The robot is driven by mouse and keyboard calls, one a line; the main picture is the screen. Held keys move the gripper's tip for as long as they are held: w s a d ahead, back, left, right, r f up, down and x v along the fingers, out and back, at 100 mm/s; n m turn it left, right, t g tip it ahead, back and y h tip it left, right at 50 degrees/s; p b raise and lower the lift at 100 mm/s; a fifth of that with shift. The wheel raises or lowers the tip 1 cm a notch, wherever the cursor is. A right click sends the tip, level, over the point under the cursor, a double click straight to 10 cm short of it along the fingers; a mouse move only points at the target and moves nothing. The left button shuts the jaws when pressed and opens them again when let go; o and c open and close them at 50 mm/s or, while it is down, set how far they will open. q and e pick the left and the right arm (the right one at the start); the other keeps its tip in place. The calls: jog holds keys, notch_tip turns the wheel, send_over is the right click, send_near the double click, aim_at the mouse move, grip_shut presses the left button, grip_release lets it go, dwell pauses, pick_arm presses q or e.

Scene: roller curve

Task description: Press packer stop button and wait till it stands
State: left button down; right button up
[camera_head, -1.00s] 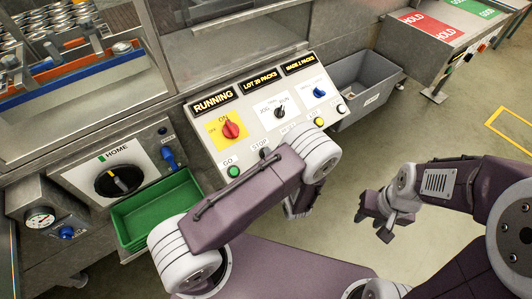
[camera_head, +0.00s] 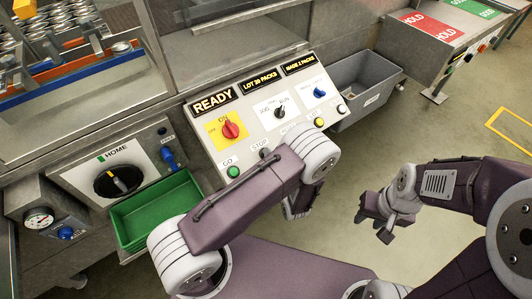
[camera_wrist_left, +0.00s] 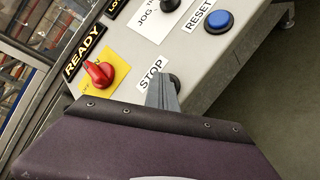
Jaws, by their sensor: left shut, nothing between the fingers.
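The packer's control panel (camera_head: 270,110) shows READY on its sign (camera_head: 213,101). The black stop button (camera_wrist_left: 174,83) is beside the STOP label (camera_wrist_left: 152,72) in the left wrist view. My left gripper (camera_wrist_left: 161,78) is shut and empty, its tip right at this button; I cannot tell whether it touches. In the head view the stop button (camera_head: 265,153) shows just past my left arm, which hides most of the left gripper. My right gripper (camera_head: 375,222) hangs away from the panel over the floor, with its fingertips apart and nothing between them.
A green GO button (camera_head: 233,171) and a red ON switch (camera_head: 231,130) are near the stop button. A blue RESET button (camera_wrist_left: 218,20) is on its other side. A green bin (camera_head: 158,212) and a grey bin (camera_head: 362,85) flank the panel. The floor at right is open.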

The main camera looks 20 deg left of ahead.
pick_arm(q)
jog(key=shift+s+d+r+p, duration=0.15)
jog(key=shift+r+p, duration=0.15)
jog(key=shift+r, duration=0.05)
jog(key=shift+s+d+r+p, duration=0.1)
jog(key=shift+d+r+p, duration=0.05)
jog(key=shift+r+p, duration=0.15)
jog(key=r+p, duration=0.1)
jog(key=s+d+r+p, duration=0.1)
jog(key=r, duration=0.1)
jog(key=d+r+p, duration=0.1)
jog(key=shift+s+r+p, duration=0.2)
jog(key=shift+s+p, duration=0.1)
jog(key=shift+p, duration=0.1)
dwell(0.5)
